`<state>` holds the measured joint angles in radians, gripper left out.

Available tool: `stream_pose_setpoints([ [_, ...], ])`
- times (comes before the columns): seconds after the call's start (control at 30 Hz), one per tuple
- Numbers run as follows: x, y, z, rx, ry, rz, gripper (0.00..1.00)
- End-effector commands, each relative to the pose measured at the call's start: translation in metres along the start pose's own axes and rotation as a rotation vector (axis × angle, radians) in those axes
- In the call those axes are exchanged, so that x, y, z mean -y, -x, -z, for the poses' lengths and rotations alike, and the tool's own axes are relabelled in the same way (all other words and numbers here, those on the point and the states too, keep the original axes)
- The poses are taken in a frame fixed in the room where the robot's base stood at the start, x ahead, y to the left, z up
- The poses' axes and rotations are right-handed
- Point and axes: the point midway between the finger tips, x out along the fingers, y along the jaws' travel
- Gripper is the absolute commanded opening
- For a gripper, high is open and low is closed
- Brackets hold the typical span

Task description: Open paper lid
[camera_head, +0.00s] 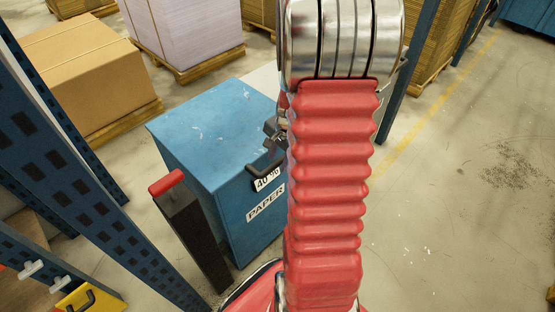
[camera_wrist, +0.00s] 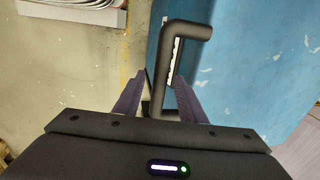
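The blue paper bin (camera_head: 240,215) stands left of my arm, with a "PAPER" label on its front. Its flat blue lid (camera_head: 215,120) looks shut in the head view and also shows in the wrist view (camera_wrist: 255,50). The black lid handle (camera_head: 265,165) is at the lid's front edge, above a "40 %" tag. In the wrist view my gripper (camera_wrist: 158,80) is open. My arm hides most of the gripper in the head view.
A blue rack upright (camera_head: 75,125) stands at left. A dark post with a red top (camera_head: 190,225) is beside the bin. Boxes on pallets (camera_head: 85,75) stand behind. The floor at right (camera_head: 460,200) is clear.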

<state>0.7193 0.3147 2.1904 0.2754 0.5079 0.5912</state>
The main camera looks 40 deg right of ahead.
Motion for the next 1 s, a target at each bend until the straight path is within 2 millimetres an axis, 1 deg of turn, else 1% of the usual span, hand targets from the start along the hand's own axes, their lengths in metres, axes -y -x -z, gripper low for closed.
stream_pose_setpoints([
  [0.13, 0.0001, 0.0002, -0.0001, 0.0, 0.0, 0.0, 0.37],
  [0.17, 0.0001, 0.0002, -0.0001, 0.0, 0.0, 0.0, 0.36],
  [0.67, 0.0003, 0.0004, -0.0003, 0.0, 0.001, 0.0, 0.01],
  [0.97, 0.0003, 0.0004, -0.0004, 0.0, 0.001, 0.0, 0.0],
  [1.0, 0.0007, 0.0007, -0.0077, 0.0, 0.003, 0.0, 0.0],
])
